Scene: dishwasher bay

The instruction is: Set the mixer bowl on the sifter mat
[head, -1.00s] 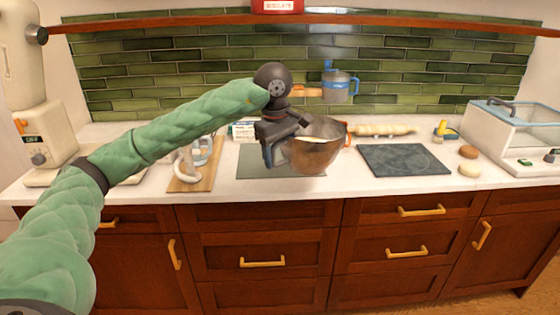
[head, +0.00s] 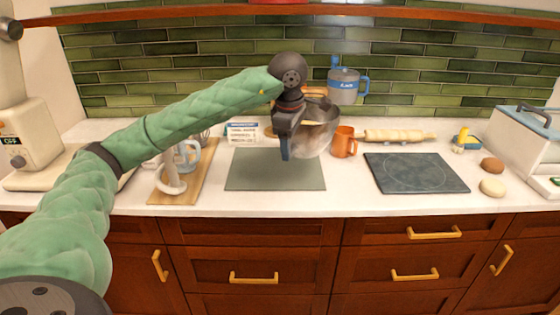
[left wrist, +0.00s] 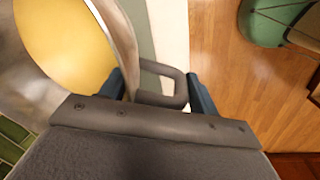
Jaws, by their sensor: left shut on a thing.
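The shiny metal mixer bowl (head: 318,138) is in the air above the right rear of a flat grey-green mat (head: 245,178). My left gripper (head: 285,150) is shut on the bowl's handle, at the bowl's left side. In the left wrist view the handle (left wrist: 178,97) sits between the fingers of my left gripper (left wrist: 160,92), and the bowl (left wrist: 125,35) has something yellow inside. A dark slate mat (head: 415,173) with a faint circle lies farther right, bare. I cannot tell from any label which mat is the sifter mat. My right gripper is out of view.
An orange mug (head: 343,142) stands just right of the bowl, with a rolling pin (head: 398,136) beyond. A small sign (head: 243,133) stands behind the grey-green mat. A wooden board (head: 185,180) with utensils is at left. A blue-grey sifter (head: 345,87) hangs behind.

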